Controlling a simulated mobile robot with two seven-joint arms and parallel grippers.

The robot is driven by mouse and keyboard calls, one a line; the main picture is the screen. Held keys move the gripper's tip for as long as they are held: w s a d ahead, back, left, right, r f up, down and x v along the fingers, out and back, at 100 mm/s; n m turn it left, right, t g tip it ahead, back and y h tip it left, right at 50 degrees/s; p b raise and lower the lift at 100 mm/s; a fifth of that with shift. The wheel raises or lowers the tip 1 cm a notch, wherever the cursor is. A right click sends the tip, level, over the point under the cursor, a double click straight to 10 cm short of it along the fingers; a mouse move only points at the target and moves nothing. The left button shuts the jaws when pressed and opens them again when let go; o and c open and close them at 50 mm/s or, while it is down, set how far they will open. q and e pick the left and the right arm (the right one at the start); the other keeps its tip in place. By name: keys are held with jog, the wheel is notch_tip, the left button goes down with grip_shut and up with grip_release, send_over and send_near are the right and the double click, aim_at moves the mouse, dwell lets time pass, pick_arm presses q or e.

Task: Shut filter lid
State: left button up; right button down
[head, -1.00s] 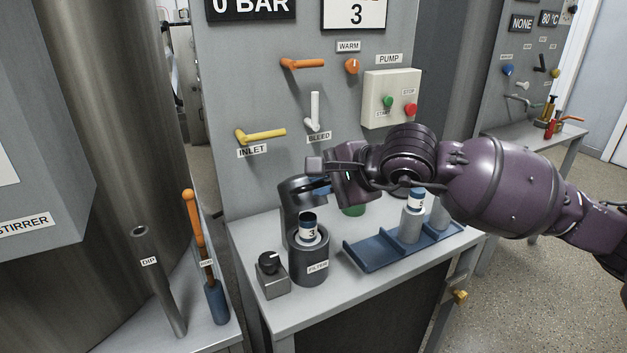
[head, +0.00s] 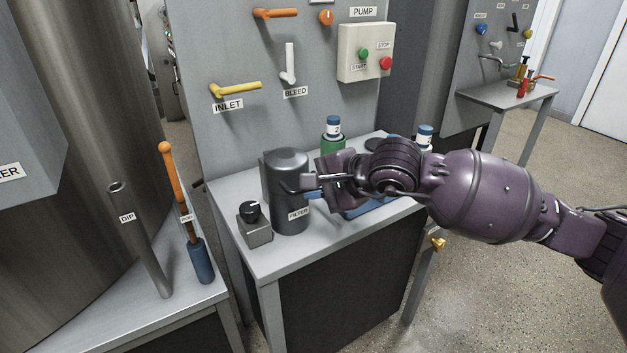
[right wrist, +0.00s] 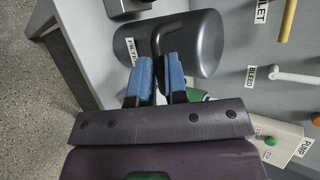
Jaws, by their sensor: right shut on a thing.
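The dark grey filter (head: 291,215) stands upright on the small grey table. Its rounded lid (head: 284,160) is down over the body, and the cartridge inside is hidden. I cannot tell whether it is latched. My right gripper (head: 311,190) is at the right side of the filter. In the right wrist view its blue fingers (right wrist: 158,78) are shut on the dark lid handle (right wrist: 157,42), beside the rounded filter lid (right wrist: 200,42). My left gripper is not in view.
A black-knobbed block (head: 255,228) stands close left of the filter. A blue tray (head: 362,211) is partly hidden behind my right arm. A green holder with a bottle (head: 333,130) stands behind. The panel's yellow inlet lever (head: 238,88) is above.

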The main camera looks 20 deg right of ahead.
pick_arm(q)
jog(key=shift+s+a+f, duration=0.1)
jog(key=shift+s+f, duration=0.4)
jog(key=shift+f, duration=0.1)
pick_arm(e)
jog(key=f, duration=0.3)
jog(key=shift+s+f+g, duration=0.1)
jog(key=shift+s+g, duration=0.2)
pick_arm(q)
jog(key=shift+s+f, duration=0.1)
pick_arm(e)
jog(key=shift+f, duration=0.1)
jog(key=c, duration=1.1)
grip_release()
jog(key=shift+w+f, duration=0.1)
jog(key=shift+c, duration=0.2)
jog(key=shift+r, duration=0.2)
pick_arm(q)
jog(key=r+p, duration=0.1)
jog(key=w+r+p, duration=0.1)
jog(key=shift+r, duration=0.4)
pick_arm(e)
jog(key=v, duration=1.1)
jog(key=shift+a+r, duration=0.2)
jog(key=shift+r, duration=0.25)
